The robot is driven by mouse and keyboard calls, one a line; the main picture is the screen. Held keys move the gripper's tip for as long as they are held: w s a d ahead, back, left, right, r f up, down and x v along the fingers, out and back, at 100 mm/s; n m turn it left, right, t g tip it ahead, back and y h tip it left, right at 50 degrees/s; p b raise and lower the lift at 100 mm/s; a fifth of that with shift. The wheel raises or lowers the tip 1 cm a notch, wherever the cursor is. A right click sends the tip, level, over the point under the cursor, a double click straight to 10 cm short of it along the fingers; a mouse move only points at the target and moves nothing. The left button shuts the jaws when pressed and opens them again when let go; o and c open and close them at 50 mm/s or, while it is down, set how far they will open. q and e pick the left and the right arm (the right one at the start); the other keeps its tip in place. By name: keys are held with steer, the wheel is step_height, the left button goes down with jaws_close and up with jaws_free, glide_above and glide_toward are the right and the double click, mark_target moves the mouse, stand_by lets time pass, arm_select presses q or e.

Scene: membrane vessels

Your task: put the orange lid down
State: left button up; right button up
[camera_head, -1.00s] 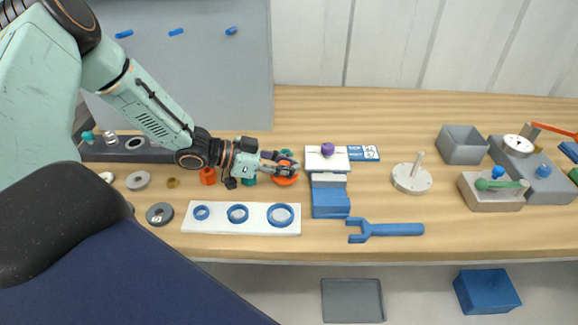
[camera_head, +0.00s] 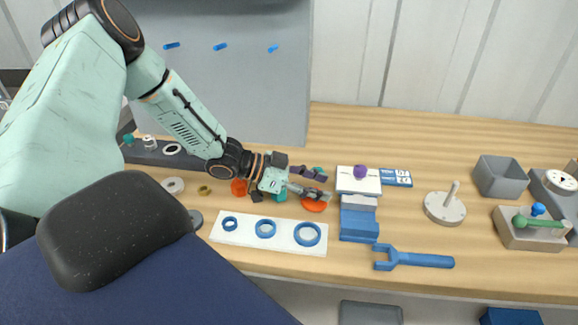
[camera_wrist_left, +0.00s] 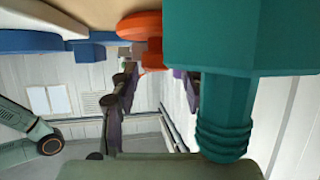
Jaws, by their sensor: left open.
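The orange lid (camera_head: 314,206) lies at the table level just behind the white board with blue rings, in the head view. My left gripper (camera_head: 316,184) is open beside and partly over it, its dark fingers apart. The lower finger hides part of the lid. In the left wrist view an orange round piece, which looks like the lid (camera_wrist_left: 140,25), shows at the top beyond the fingers. A large teal vessel part (camera_wrist_left: 230,70) fills the right of that view and hides much of one finger. Whether a finger still touches the lid I cannot tell. My right gripper is not in view.
The white board (camera_head: 246,239) with blue rings is in front of the gripper. Another orange piece (camera_head: 238,187) is left of the gripper.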

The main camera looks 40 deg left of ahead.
arm_select(q)
steer(key=p+v, duration=0.2)
steer(key=v, duration=0.1)
steer(key=p+v, duration=0.3)
steer(key=shift+s+a+r, duration=0.1)
steer(key=shift+r, duration=0.45)
steer(key=shift+s+a+r+p, duration=0.2)
steer(key=shift+s+a+p, duration=0.1)
steer(key=shift+a+p, duration=0.4)
steer(key=p+v, duration=0.2)
steer(key=v, duration=0.1)
steer(key=shift+s+f+p, duration=0.1)
steer(key=shift+s+p, duration=0.15)
steer(key=shift+p, duration=0.15)
steer(key=shift+s, duration=0.1)
